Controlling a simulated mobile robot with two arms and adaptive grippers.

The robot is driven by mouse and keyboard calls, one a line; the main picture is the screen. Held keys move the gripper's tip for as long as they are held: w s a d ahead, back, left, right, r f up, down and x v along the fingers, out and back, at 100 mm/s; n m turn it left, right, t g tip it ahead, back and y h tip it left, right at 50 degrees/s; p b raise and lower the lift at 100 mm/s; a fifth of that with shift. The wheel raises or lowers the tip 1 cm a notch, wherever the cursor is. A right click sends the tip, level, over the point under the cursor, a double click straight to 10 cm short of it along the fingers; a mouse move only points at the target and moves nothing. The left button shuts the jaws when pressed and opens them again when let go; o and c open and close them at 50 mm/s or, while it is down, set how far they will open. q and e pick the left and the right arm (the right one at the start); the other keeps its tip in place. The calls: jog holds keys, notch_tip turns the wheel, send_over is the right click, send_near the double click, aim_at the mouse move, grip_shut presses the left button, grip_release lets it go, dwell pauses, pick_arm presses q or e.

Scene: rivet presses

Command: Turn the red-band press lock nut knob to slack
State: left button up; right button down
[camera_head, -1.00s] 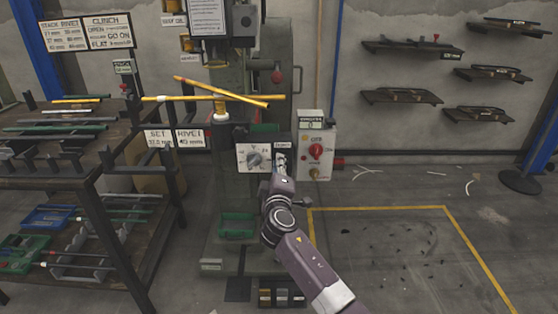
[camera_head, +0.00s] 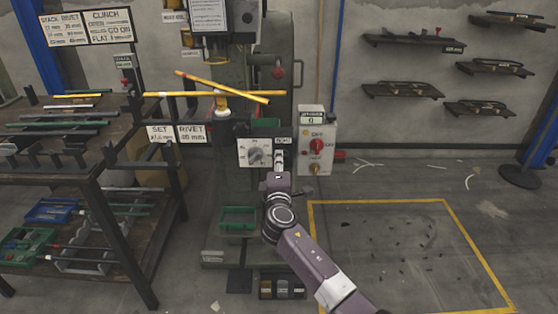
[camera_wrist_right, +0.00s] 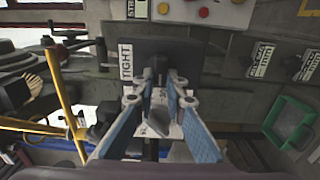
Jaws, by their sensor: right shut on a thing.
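The green-grey press (camera_head: 228,185) stands in the middle of the head view, with two crossed yellow rods (camera_head: 222,94) at its tool. A white dial plate with a grey dial (camera_head: 255,154) is on its front. My right gripper (camera_head: 280,158) is at the small plate just right of that dial. In the right wrist view, my right gripper (camera_wrist_right: 162,84) is shut on the lock nut knob, which is mostly hidden between the blue-sided fingers. A "TIGHT" label (camera_wrist_right: 127,64) shows left of the fingers. I cannot make out a red band. My left gripper is not in view.
A control box (camera_head: 317,140) with a red switch is close to the right of my right gripper. A rack (camera_head: 88,165) with rods and bins stands at the left. A green tray (camera_head: 238,218) sits low on the press. The yellow-outlined floor (camera_head: 390,245) at right is mostly clear.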

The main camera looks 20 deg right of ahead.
jog(key=shift+f, duration=0.1)
jog(key=c, duration=2)
grip_release()
jog(key=shift+o, duration=0.2)
jog(key=shift+s+a, duration=0.1)
jog(key=v, duration=1.1)
jog(key=shift+s, duration=0.4)
jog(key=shift+a, duration=0.1)
